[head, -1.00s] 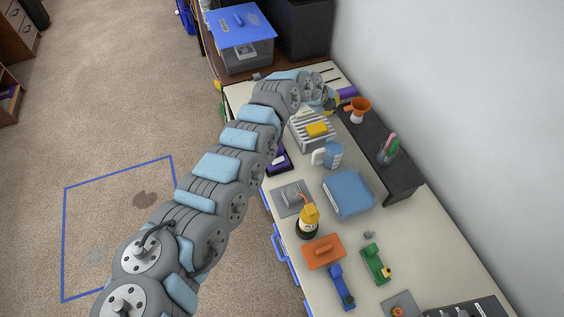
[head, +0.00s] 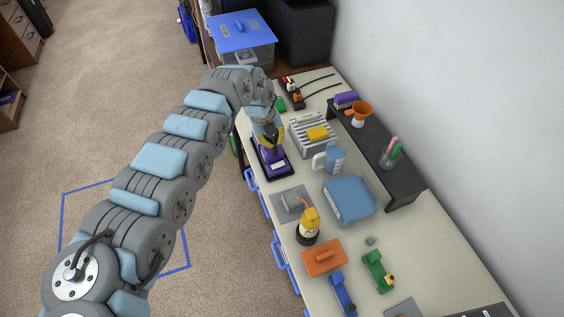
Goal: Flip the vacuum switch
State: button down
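My gripper (head: 270,143) points down at the left edge of the bench, over a purple and black device (head: 272,168) with a pale patch on its front. The fingers look dark and sit at the back of this device or just above it; I cannot tell if they touch it. The gripper is too small and overlapped to show whether it is open. No part is clearly recognisable as the vacuum switch. The gripper hides the back of the purple device.
A striped grey box with a yellow block (head: 318,133) and a blue-white jug (head: 331,159) stand to the right. A dark raised shelf (head: 403,180) runs along the wall.

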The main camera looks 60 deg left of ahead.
aim_at(284, 168)
jog(key=b+x, duration=0.1)
jog(key=x, duration=1.3)
